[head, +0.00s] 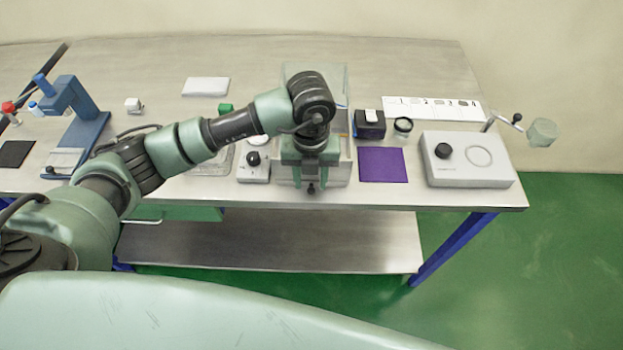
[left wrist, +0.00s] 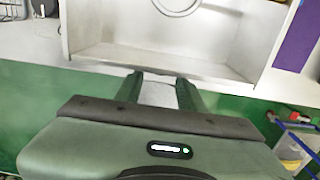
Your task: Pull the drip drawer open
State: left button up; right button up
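A box-shaped unit with clear upper walls (head: 335,82) stands near the front edge of the table, and its pale lower part (head: 341,172) shows beside my gripper. In the left wrist view a pale open-topped tray (left wrist: 150,55) with low walls and a ring mark lies just beyond my fingers; I cannot tell how far the drip drawer is out. My left gripper (head: 311,165) points down at the unit's front. In the left wrist view its two fingers (left wrist: 159,80) stand apart, with a light grey patch between them that I cannot identify. My right gripper is out of view.
A small box with a black knob (head: 254,172) stands left of the unit. A purple mat (head: 383,165), a dark-fronted box (head: 369,125) and a grey console (head: 467,170) are to the right. A blue stand (head: 78,115) is at the left. The table's front edge is close.

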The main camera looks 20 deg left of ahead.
pick_arm(q)
jog(key=shift+w+f, duration=0.2)
jog(key=shift+f, duration=1.25)
grip_shut()
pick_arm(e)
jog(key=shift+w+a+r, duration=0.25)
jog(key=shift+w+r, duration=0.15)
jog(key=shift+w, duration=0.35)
pick_arm(q)
jog(key=shift+r, duration=0.1)
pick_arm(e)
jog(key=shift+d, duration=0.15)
